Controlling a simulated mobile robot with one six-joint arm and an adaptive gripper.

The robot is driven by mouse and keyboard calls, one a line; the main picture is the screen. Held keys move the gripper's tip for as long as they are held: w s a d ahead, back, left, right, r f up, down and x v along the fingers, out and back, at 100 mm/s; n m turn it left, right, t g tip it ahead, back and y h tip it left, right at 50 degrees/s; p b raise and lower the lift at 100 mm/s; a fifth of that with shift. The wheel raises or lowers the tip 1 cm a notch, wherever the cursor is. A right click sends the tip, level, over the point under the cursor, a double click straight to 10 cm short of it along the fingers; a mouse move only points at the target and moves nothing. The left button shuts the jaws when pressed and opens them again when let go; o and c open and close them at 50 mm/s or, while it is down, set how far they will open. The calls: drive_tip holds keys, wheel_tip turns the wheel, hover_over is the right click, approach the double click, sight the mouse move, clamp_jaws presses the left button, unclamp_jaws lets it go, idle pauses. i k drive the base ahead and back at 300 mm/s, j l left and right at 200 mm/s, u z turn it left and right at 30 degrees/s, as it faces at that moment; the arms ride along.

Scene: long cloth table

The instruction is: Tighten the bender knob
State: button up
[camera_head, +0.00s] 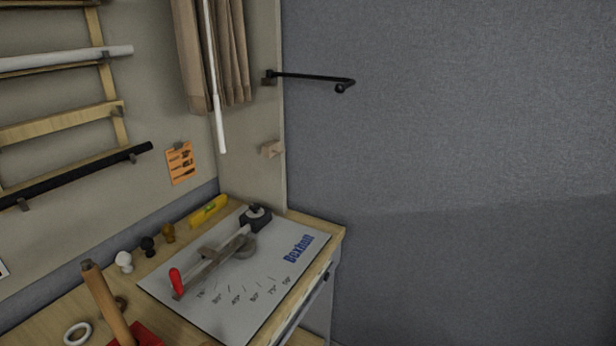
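The bender (215,260) lies on a pale printed mat (220,313) on the wooden workbench. It has a long grey metal arm, a red handle grip (176,282) at its near left end and a round grey part near the far end. A dark block with a black round knob (256,209) on top sits at the far end, by the back corner of the bench. The knob is small in the picture, and how tight it is cannot be seen. My gripper does not show in this view.
White, black and amber knobs (124,261) stand left of the mat, with a yellow level (208,211) behind. A wooden handle (107,305), red piece (146,337) and white ring (77,333) are at front left. A black wall rod (310,77) juts out above. The mat's front is clear.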

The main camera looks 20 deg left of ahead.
sight(254, 207)
drive_tip(key=i+u, duration=0.4)
drive_tip(key=i, duration=0.15)
drive_tip(key=i+l+u, duration=0.2)
drive_tip(key=i+u, duration=0.2)
drive_tip(key=i+l+u, duration=0.4)
drive_tip(key=i, duration=0.2)
drive_tip(key=i+u, duration=0.5)
drive_tip(key=u, duration=0.25)
